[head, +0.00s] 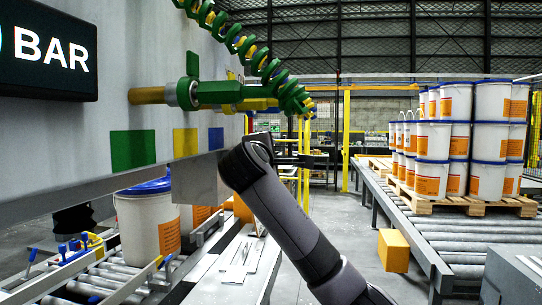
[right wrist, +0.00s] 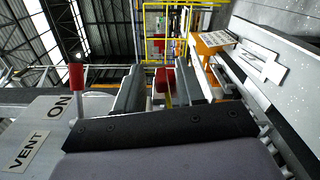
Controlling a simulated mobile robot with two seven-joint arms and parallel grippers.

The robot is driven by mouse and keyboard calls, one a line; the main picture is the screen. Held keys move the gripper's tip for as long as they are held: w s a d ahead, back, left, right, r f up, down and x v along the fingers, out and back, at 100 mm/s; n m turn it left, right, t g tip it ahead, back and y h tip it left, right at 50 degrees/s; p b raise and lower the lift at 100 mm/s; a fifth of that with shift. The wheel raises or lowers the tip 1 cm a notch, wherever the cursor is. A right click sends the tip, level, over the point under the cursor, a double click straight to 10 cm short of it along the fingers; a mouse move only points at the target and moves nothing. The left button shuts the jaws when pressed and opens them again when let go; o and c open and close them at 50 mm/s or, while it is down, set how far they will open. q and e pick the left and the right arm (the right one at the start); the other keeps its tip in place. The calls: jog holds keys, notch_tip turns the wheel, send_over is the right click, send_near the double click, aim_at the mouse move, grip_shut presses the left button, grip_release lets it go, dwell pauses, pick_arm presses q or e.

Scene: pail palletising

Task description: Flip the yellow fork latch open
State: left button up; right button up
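A small yellow fork-shaped part (head: 95,239), probably the latch, stands among blue-knobbed levers (head: 63,250) at the left roller conveyor in the head view. It is small, and I cannot tell its exact position. My right arm rises from the bottom right, and its gripper (head: 296,160) is in the middle, far to the right of that part. In the right wrist view the two dark fingers of my right gripper (right wrist: 163,88) stand apart, with a red block showing between them. I cannot make out the latch in the right wrist view. My left gripper is not in view.
A white pail (head: 147,226) with a blue lid stands on the left conveyor under a grey rail. A green pipe (head: 220,94) with a coiled hose hangs above. Stacked pails (head: 433,140) stand on a pallet at right. A red-knobbed lever (right wrist: 76,76) shows in the right wrist view.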

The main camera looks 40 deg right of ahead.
jog(key=shift+b+v, duration=0.55)
jog(key=shift+v, duration=2.15)
